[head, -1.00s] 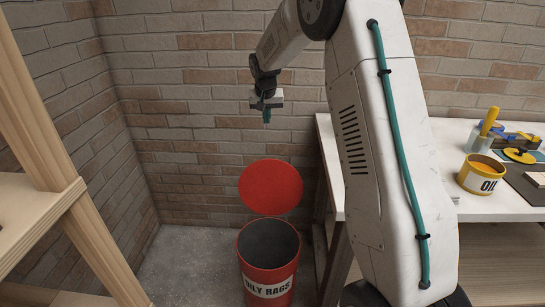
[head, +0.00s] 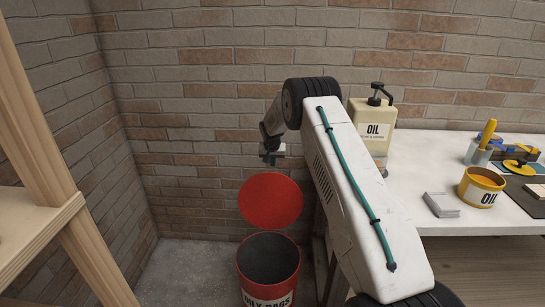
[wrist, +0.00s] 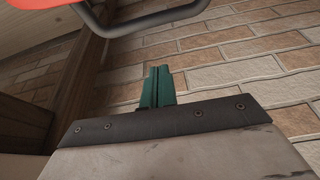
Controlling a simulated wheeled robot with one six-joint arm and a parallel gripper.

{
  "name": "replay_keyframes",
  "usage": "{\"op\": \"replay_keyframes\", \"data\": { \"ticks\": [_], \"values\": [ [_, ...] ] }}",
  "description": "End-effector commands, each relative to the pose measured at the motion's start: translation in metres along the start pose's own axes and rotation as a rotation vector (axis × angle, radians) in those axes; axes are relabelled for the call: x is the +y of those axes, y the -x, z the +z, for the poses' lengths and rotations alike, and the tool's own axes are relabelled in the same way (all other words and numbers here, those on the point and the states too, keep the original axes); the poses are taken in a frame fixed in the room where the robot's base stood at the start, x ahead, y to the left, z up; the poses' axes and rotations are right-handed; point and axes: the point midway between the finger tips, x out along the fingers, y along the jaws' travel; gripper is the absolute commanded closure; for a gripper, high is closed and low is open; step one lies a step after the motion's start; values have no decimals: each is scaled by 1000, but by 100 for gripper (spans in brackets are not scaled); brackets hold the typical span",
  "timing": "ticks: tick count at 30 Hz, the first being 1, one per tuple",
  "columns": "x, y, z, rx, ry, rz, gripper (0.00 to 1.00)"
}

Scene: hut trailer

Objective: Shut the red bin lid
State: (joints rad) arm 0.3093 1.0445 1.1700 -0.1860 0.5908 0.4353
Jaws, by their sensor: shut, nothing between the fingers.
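The red bin (head: 266,285), lettered "OILY RAGS", stands on the floor in the corner, its dark inside showing. Its round red lid (head: 270,200) is open and stands up at the back of the rim. My gripper (head: 270,158) is shut and empty, just above the lid's top edge in the head view; I cannot tell its exact depth from the lid. In the wrist view its green fingers (wrist: 157,87) are together against the brick wall. A red edge, probably the lid (wrist: 35,12), shows at top left there, with a dark bent bar (wrist: 150,20) beside it.
A white-topped bench (head: 445,180) is at right, with a pump bottle (head: 375,125), a yellow oil tin (head: 481,187) and a grey stack (head: 441,204). A wooden shelf frame (head: 60,200) is at left. Brick walls close the corner behind the bin.

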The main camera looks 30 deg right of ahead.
Motion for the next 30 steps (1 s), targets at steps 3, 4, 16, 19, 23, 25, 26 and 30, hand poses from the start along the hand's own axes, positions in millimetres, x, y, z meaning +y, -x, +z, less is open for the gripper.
{"op": "replay_keyframes", "data": {
  "ticks": [3, 4, 16, 19, 23, 25, 26, 30],
  "values": [
    [0, -19, 0, -1, 0, 0, 100],
    [0, -17, 2, 0, 0, 0, 100],
    [0, -4, 36, 0, 1, -1, 100],
    [0, -3, 38, 1, 0, -2, 100],
    [0, -4, 38, 1, 0, -2, 100],
    [0, -4, 38, 1, 0, -2, 100],
    [0, -4, 38, 1, 0, -2, 100],
    [2, -3, 37, 6, -3, 0, 100]
  ]
}}
